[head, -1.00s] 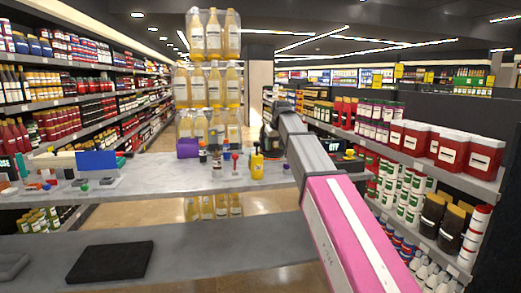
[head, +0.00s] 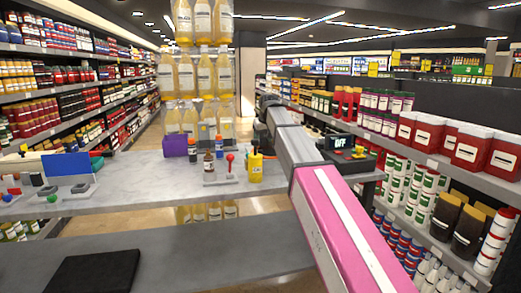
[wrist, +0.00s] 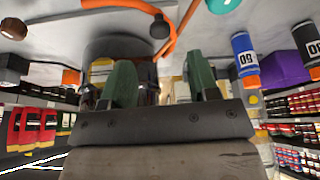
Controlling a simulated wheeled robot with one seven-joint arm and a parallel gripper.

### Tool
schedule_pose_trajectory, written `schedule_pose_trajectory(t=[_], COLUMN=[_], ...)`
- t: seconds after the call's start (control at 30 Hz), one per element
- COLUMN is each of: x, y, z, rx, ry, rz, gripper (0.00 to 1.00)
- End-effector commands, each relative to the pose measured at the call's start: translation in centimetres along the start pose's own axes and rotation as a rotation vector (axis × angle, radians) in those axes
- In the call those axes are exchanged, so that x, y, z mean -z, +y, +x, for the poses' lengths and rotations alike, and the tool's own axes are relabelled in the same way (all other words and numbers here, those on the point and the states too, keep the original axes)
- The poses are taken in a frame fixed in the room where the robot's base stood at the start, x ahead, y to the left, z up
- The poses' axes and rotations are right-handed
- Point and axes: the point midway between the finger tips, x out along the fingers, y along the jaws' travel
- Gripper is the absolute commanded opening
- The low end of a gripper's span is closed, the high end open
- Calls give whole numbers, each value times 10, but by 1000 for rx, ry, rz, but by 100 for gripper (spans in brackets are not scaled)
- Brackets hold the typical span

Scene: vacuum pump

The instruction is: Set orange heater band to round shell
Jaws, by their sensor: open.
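My gripper (wrist: 163,82) shows in the wrist view with two green fingers spread apart and nothing clearly held between them. An orange curved strip (wrist: 172,42), possibly the heater band, is beyond the fingers near the top of the wrist view. A large grey round body (wrist: 118,46), possibly the round shell, is behind the left finger and partly hidden. I cannot tell for sure which things are the band and the shell. In the head view my pink and grey arm reaches over the counter, and the gripper itself cannot be made out.
The grey counter (head: 140,192) holds a purple box (head: 180,145), a yellow bottle (head: 255,170), a red-knobbed lever (head: 229,160) and a blue panel (head: 67,167). A device with a display (head: 341,143) stands right of my arm. Stocked shelves line both sides.

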Motion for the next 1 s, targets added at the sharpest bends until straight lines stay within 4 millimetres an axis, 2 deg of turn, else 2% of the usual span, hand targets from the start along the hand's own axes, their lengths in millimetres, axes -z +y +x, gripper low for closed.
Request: schedule_pose_trajectory(t=[0.1, 0.33, 0.5, 0.8, 0.87, 0.9, 0.97, 1.0], x=[0, 0, 0, 0, 0, 0, 0, 0], y=[0, 0, 0, 0, 0, 0, 0, 0], z=[23, 54, 64, 66, 66, 66, 66, 66], rx=[0, 0, 0, 0, 0, 0, 0, 0], ry=[-2, -1, 0, 0, 0, 0, 0, 0], rz=[0, 0, 0, 0, 0, 0, 0, 0], gripper=[55, 55, 55, 55, 38, 25, 6, 0])
